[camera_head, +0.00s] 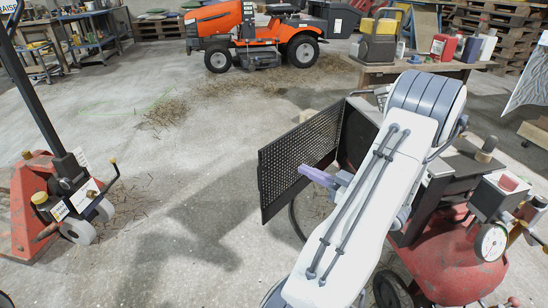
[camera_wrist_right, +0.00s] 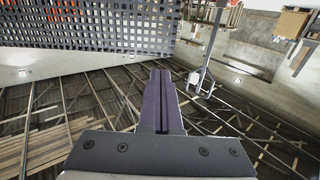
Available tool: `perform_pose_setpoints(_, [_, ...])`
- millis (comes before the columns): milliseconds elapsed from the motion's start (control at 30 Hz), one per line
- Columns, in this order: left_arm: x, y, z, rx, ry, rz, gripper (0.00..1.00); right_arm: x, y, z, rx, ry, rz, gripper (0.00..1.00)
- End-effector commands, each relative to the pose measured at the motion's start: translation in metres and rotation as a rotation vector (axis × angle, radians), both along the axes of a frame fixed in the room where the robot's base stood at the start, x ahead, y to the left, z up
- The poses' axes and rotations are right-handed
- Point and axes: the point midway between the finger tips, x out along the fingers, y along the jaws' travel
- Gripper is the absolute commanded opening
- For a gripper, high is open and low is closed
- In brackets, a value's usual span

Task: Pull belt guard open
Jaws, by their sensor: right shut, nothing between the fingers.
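The belt guard is a black perforated panel (camera_head: 292,165) beside the red compressor (camera_head: 455,255). It stands upright and swung out to the left, away from the dark housing. My right gripper (camera_head: 312,173) has purple fingers and shows in front of the guard's right half. Its fingers are closed together and empty, as the right wrist view (camera_wrist_right: 161,85) also shows. The mesh (camera_wrist_right: 110,25) fills the upper left of that view, beyond the fingertips. I cannot tell whether the fingers touch it. My white right arm hides part of the compressor. My left gripper is out of view.
A red pallet jack (camera_head: 35,205) stands at the left. An orange mower (camera_head: 262,38) is at the back. A workbench (camera_head: 415,68) with bottles and a canister stands behind the compressor. The concrete floor left of the guard is largely clear, with some scattered straw.

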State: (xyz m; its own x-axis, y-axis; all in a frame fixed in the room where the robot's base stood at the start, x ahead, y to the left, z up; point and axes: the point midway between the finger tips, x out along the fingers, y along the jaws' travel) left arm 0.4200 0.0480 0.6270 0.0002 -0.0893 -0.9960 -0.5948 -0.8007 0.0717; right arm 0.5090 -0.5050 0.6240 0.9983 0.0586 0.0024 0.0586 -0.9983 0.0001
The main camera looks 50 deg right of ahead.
Motion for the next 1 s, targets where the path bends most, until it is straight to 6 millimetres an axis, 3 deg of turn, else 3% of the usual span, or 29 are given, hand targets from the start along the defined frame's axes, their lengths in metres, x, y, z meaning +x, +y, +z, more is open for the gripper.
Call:
perform_pose_setpoints(300, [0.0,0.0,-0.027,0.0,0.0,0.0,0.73,0.071,0.006,-0.004,-0.003,0.002,0.007,0.0])
perform_pose_setpoints(500, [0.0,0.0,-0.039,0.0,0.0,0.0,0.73,0.102,0.008,-0.003,-0.002,0.002,0.005,0.0])
perform_pose_setpoints(700, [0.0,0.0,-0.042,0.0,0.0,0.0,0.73,0.116,0.009,-0.001,-0.001,0.001,0.004,0.0])
perform_pose_setpoints(1000, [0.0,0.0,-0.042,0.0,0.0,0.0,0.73,0.117,0.009,0.0,0.0,0.002,0.003,0.0])
